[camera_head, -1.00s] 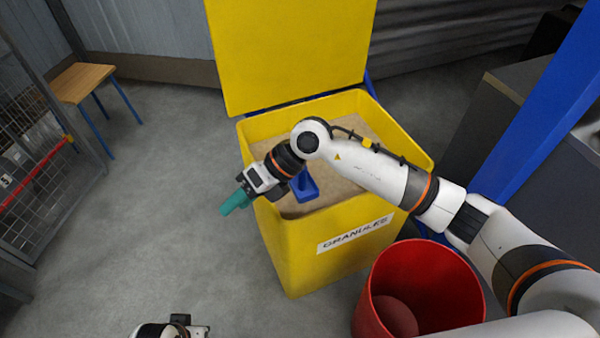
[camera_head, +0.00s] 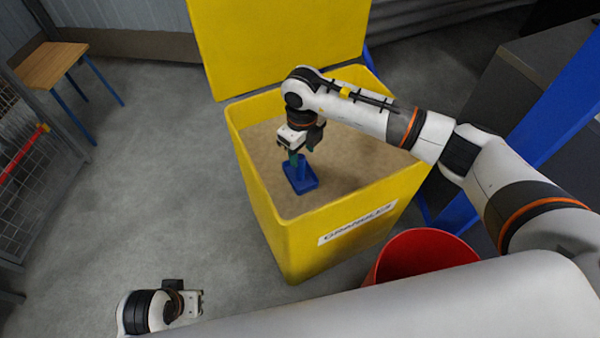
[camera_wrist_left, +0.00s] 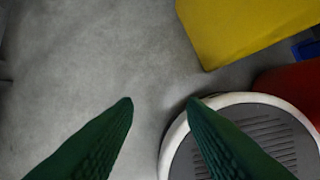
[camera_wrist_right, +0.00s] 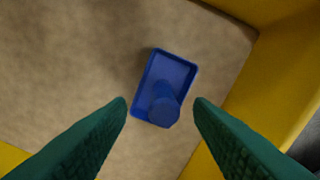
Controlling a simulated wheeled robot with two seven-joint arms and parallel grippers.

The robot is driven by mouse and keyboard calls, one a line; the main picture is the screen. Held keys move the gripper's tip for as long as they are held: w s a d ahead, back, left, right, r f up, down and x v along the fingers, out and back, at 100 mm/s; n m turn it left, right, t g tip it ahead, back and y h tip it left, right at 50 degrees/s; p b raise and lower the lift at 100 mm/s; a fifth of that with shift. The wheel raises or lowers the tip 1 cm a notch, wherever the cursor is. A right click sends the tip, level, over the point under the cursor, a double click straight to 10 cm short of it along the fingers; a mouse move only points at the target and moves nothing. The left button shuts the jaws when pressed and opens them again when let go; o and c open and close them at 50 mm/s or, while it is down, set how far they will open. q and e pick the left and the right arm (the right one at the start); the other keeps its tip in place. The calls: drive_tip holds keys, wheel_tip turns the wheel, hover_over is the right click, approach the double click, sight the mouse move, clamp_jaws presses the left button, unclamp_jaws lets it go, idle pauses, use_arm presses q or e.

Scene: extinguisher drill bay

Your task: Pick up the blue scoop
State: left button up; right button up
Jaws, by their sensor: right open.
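The blue scoop (camera_head: 301,178) lies on the tan granules inside the yellow bin, with its handle pointing up. In the right wrist view the scoop (camera_wrist_right: 165,88) shows between and beyond the fingers, its round handle end facing the camera. My right gripper (camera_head: 298,158) points down just over the scoop. Its green fingers are apart in the right wrist view (camera_wrist_right: 160,103), with nothing held between them. My left gripper (camera_wrist_left: 160,102) is open and empty above the grey floor; only its wrist shows at the lower left of the head view.
The yellow bin (camera_head: 290,240) has walls around the scoop and a raised lid (camera_head: 275,45) behind. A red bucket (camera_head: 425,250) stands in front at the right. A wooden stool (camera_head: 50,65) and mesh cage are at the left. Floor left of the bin is clear.

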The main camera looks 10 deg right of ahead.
sight(300, 156)
drive_tip(key=f, duration=0.4)
drive_tip(key=shift+a+f+b, duration=0.25)
drive_tip(key=shift+f+b, duration=0.1)
drive_tip(key=shift+b, duration=0.05)
use_arm(q)
drive_tip(key=v, duration=0.3)
drive_tip(key=shift+w+r, duration=0.1)
drive_tip(key=shift+r, duration=0.15)
use_arm(e)
clamp_jaws()
